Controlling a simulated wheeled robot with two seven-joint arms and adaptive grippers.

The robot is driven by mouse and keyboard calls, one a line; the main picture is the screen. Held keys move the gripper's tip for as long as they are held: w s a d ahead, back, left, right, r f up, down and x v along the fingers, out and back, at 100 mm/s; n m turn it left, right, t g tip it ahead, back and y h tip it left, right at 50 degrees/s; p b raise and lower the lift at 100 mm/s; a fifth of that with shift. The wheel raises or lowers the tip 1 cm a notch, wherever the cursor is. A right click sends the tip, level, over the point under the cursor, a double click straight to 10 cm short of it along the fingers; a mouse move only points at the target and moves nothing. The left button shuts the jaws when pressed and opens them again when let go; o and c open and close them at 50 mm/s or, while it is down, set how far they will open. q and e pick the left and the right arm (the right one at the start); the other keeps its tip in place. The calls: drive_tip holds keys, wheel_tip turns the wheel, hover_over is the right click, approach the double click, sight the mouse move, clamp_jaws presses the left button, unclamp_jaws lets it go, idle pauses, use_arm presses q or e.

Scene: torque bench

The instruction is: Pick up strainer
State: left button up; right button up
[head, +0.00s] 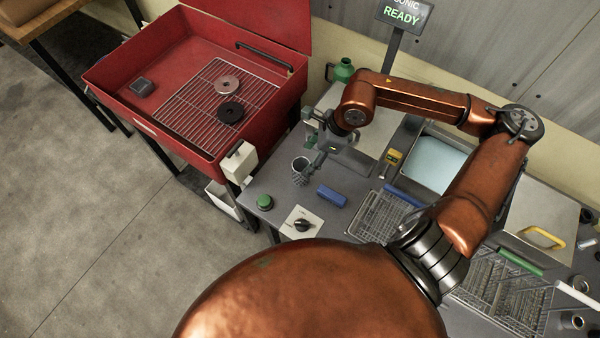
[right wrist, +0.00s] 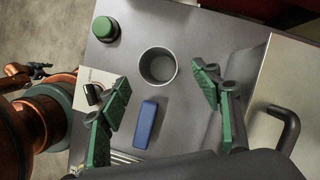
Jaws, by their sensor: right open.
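A small grey round open-topped cup (head: 300,165) stands upright on the grey bench near its left edge; it looks like the strainer, though I cannot make out any mesh. It also shows in the right wrist view (right wrist: 158,65), in front of the gap between my fingers. My right gripper (right wrist: 168,103) is open and empty, its green-padded fingers on either side of that gap, apart from the cup. In the head view, my right gripper (head: 315,150) is just beside the cup, partly hidden by its own wrist. My left gripper does not show clearly in either view.
A blue block (head: 331,195) lies close to the cup, with a green button (head: 264,202) and a dial panel (head: 301,222) nearby. A red open tub (head: 120,120) with a grate stands left. Wire baskets (head: 378,216) and a water basin (head: 438,165) are right.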

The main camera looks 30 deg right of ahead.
sight(301, 166)
drive_tip(key=b+x, duration=0.1)
drive_tip(key=x, duration=0.6)
drive_tip(key=shift+s+f+b, duration=0.1)
drive_tip(key=shift+f+b, duration=0.2)
drive_tip(key=shift+f, duration=0.15)
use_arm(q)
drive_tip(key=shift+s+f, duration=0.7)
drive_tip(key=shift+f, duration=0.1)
use_arm(e)
drive_tip(key=shift+c, duration=0.5)
drive_tip(key=c, duration=1.2)
drive_tip(key=shift+r, duration=0.1)
drive_tip(key=shift+r, duration=0.65)
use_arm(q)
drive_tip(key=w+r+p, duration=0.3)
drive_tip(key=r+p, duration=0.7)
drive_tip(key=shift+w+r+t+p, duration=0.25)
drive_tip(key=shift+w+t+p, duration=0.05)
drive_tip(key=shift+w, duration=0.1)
use_arm(e)
drive_tip(key=s+a+r, duration=0.3)
drive_tip(key=s+r, duration=0.8)
drive_tip(key=s, duration=0.2)
drive_tip(key=shift+s+a+r, duration=0.25)
drive_tip(key=shift+s+r, duration=0.05)
drive_tip(key=shift+r, duration=0.05)
